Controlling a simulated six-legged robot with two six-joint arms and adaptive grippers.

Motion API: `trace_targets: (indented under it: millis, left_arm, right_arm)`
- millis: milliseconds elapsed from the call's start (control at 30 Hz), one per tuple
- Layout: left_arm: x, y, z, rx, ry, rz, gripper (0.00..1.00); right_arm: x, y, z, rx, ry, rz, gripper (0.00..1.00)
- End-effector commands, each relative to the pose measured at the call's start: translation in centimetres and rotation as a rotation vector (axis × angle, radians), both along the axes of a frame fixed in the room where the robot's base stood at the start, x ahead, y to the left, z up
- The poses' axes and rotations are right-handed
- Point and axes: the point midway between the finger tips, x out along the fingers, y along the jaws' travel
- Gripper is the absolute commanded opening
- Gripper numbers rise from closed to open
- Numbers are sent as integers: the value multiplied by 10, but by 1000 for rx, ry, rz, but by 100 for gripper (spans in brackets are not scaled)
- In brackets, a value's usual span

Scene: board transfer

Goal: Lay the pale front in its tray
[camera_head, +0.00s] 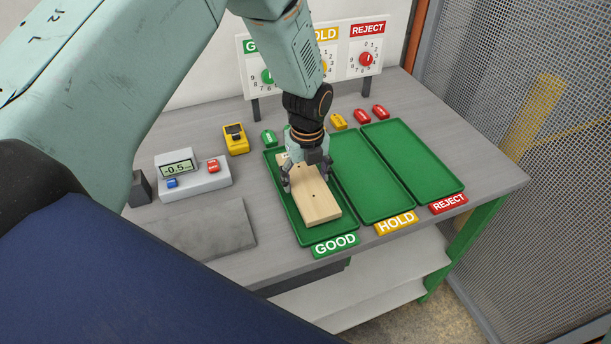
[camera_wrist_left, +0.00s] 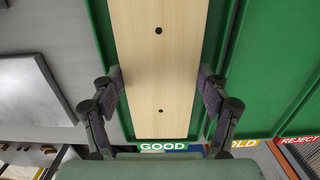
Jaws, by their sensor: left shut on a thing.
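The pale front (camera_head: 320,207), a flat light-wood board with small dark holes, lies lengthwise within the outline of the green GOOD tray (camera_head: 289,217). My left gripper (camera_head: 307,175) comes down from above with one finger on each long side of the board, shut on it. In the left wrist view the board (camera_wrist_left: 160,50) runs between the two fingers, with green tray showing along both sides. I cannot tell whether its underside touches the tray floor. The gripper hides part of the board's far end. My right gripper is in neither view.
The empty HOLD tray (camera_head: 372,185) and REJECT tray (camera_head: 415,165) stand to the right. Green, yellow and red pieces sit behind the trays. A gauge with a display (camera_head: 194,180), a yellow device (camera_head: 235,140) and a grey plate (camera_head: 212,230) are at left. A dial panel stands behind.

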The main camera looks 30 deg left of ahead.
Motion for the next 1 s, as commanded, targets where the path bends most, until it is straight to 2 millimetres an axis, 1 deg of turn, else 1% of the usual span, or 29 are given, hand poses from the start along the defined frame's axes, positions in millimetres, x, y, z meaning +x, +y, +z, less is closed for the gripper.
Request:
trace_targets:
  millis: [333,767,800,1000]
  left_arm:
    - [1,0,1,0,-1,1,29]
    - [0,0,-4,0,-1,1,29]
    - [0,0,-4,0,-1,1,76]
    - [0,0,-4,0,-1,1,93]
  right_arm:
    - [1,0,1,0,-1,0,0]
    - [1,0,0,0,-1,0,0]
    - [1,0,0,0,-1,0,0]
    - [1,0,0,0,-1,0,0]
